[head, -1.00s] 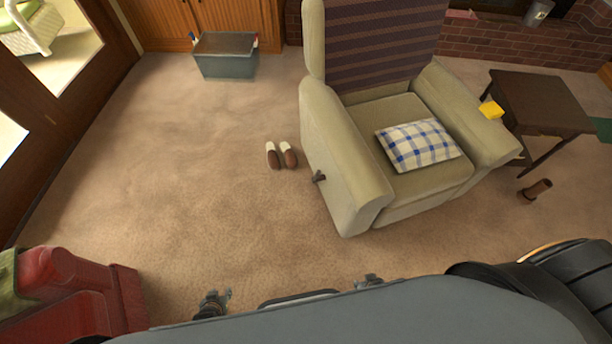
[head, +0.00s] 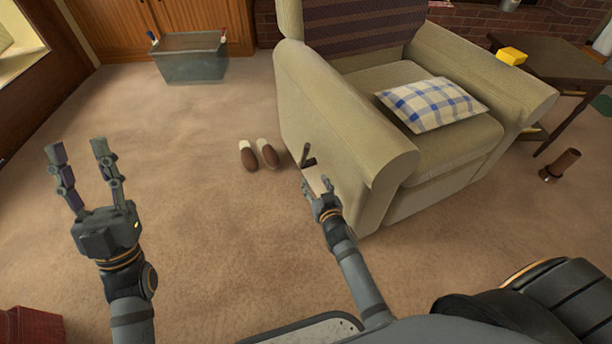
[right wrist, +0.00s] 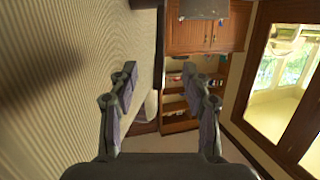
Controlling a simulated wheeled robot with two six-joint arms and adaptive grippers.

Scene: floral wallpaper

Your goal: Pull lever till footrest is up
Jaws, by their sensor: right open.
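The beige armchair (head: 340,120) stands in the middle of the head view, with its side facing me. Its dark lever (head: 307,155) sticks out low on that side, near the front. The chair's front panel (head: 432,183) is upright and close under the seat. My right gripper (head: 316,182) is open and empty just below and in front of the lever, apparently apart from it. My left gripper (head: 77,150) is open and empty at the left, away from the chair.
Slippers (head: 258,155) lie on the carpet left of the chair. A grey bin (head: 190,65) stands by the wooden cabinets. A plaid pillow (head: 430,104) lies on the seat. A side table (head: 540,65) stands right of the chair. Carpet in front is mostly clear.

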